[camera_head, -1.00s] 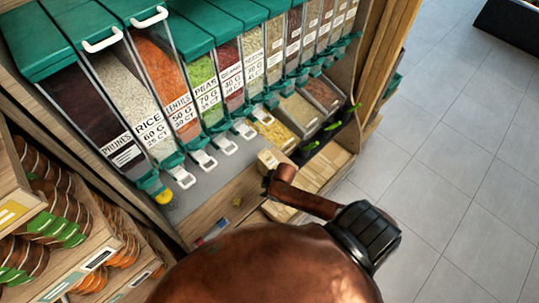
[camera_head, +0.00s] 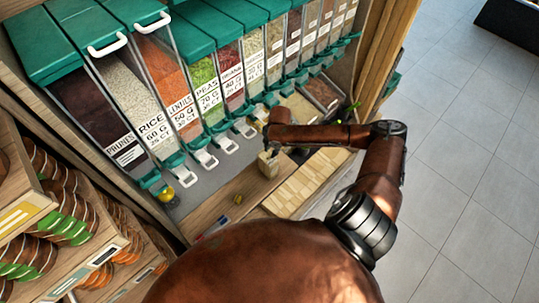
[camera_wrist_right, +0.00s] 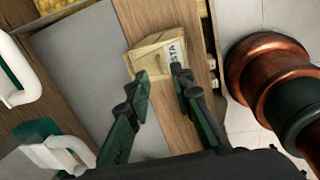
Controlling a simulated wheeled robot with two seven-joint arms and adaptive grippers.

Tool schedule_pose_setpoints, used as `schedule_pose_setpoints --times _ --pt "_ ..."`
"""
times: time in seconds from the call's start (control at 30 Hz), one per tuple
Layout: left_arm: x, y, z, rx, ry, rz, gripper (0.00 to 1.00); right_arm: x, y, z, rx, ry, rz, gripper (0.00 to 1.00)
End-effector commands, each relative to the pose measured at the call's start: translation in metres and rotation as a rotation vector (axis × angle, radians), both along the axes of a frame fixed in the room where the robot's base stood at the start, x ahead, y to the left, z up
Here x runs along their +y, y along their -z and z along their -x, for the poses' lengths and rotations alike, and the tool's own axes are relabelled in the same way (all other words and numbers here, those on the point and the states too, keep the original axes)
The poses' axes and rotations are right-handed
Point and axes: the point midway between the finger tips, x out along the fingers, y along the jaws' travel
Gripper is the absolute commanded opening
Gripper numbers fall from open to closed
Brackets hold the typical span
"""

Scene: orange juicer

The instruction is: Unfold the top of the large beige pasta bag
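The beige pasta bag (camera_head: 268,165) stands on the wooden ledge in front of the dispensers. In the right wrist view the bag (camera_wrist_right: 152,52) shows a pale label with dark letters. Its top looks folded over, though the fingers partly cover it. My right gripper (camera_wrist_right: 160,73) is open, with its two dark green fingertips apart in front of the bag. I cannot tell whether they touch it. In the head view the right gripper (camera_head: 268,146) is just above and behind the bag, small and dark. My left gripper is not in view.
Dispensers with green lids (camera_head: 150,80) stand behind the ledge, their white handles (camera_head: 203,160) jutting forward. Grey tiled floor (camera_head: 470,170) lies open at the right.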

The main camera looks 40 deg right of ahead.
Motion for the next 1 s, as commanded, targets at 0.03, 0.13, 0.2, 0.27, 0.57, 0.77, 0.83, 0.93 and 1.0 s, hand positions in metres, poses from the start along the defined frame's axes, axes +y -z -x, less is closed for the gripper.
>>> schedule_pose_setpoints --times 0.03,0.13,0.2,0.27,0.57,0.77,0.83,0.93,1.0 --pt "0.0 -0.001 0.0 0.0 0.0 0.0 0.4 0.001 0.009 -0.001 0.003 0.002 -0.001 0.21" --pt "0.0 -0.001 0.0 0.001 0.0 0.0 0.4 0.001 0.025 -0.003 0.001 0.002 -0.001 0.21" --pt "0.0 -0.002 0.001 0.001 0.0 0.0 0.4 0.001 0.033 -0.005 0.001 0.003 -0.001 0.21" --pt "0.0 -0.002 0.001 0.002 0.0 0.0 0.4 0.001 0.039 -0.006 0.0 0.002 -0.001 0.21" --pt "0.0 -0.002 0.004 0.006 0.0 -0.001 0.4 0.0 0.048 -0.008 -0.001 0.0 0.001 0.21" --pt "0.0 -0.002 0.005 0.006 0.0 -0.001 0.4 0.0 0.048 -0.008 -0.001 0.001 0.001 0.15" --pt "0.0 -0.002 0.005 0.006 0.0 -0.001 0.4 0.0 0.048 -0.008 -0.001 0.001 0.001 0.1" --pt "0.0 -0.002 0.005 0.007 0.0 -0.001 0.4 0.0 0.048 -0.008 -0.001 0.001 0.0 0.03" --pt "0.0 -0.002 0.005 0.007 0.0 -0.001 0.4 0.0 0.048 -0.008 -0.001 0.001 0.0 0.0"
